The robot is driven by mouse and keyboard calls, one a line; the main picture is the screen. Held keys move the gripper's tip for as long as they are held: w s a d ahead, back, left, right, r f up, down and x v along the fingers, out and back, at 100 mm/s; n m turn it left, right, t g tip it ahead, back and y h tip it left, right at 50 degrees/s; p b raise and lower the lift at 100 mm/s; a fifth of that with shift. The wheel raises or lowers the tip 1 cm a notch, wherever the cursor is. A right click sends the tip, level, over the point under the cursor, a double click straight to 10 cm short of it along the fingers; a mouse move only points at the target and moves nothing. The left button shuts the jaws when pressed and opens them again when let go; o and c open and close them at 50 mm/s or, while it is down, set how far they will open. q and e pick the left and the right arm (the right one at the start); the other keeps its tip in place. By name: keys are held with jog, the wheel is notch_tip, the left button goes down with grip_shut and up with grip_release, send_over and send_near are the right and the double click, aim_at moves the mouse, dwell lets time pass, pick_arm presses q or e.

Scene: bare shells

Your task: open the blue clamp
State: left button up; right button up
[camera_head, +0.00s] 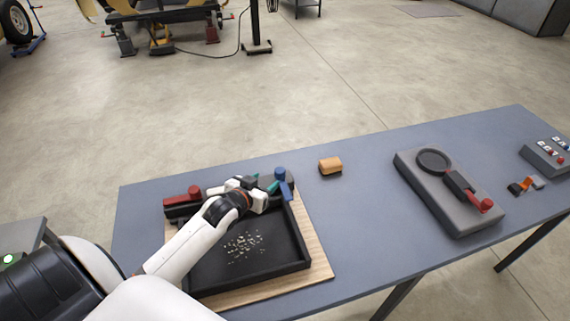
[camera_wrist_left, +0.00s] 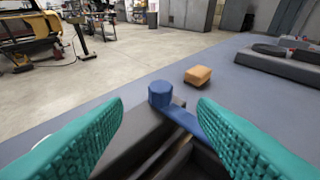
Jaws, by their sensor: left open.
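The blue clamp (camera_head: 281,178) sits at the back right corner of a black tray (camera_head: 305,258). It has a round knob and a flat arm that reaches toward the tray's front. In the left wrist view the blue clamp (camera_wrist_left: 161,95) stands between my fingers, beyond their tips. My left gripper (camera_head: 266,184) is open, with teal pads, just left of the clamp; it shows large in the wrist view (camera_wrist_left: 160,115). I see no contact with the clamp. A red clamp (camera_head: 193,192) is at the tray's back left. My right gripper is not in view.
The tray lies on a wooden board (camera_head: 325,275) on a grey-blue table (camera_head: 360,215), with pale chips inside. An orange block (camera_head: 330,167) lies right of the clamp. A grey device with a red-knobbed lever (camera_head: 450,195) stands farther right. Table between them is clear.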

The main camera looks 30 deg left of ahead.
aim_at(279, 171)
pick_arm(q)
jog(key=x, duration=0.4)
jog(key=shift+r+p, duration=0.15)
jog(key=shift+p, duration=0.15)
jog(key=x, duration=0.4)
jog(key=shift+d, duration=0.1)
jog(key=shift+x, duration=1.05)
jog(key=shift+w, duration=0.15)
jog(key=c, duration=1.1)
grip_shut()
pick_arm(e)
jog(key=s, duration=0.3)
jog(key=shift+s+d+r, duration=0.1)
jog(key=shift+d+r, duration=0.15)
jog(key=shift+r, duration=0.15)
